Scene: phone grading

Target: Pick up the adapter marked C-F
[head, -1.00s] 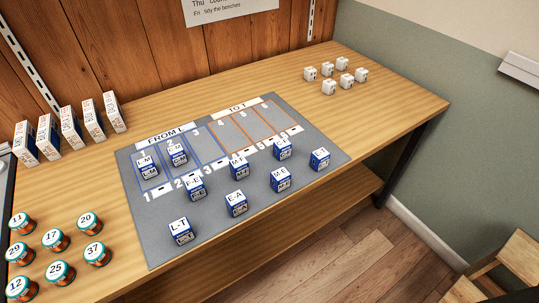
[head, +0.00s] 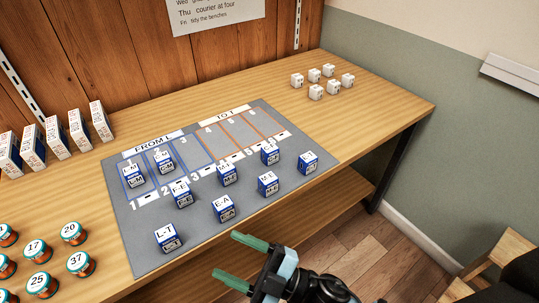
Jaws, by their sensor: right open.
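The adapter that seems to be marked C-F (head: 270,155) is a small blue and white box with a label on its white top; its letters are too small to read surely. It stands at the back right of the group on the grey mat (head: 150,255), just below the TO T columns. My right gripper (head: 225,255) is open and empty at the bottom centre, in front of the mat, well below and left of that box. Its two green fingers point left. My left gripper is out of view.
Other similar boxes stand close by, among them M-E (head: 268,184), E-A (head: 223,208) and L-T (head: 168,238). White cubes (head: 328,70) stand at the back right, teal-lidded jars (head: 73,233) at the left. Bare wood lies right of the mat.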

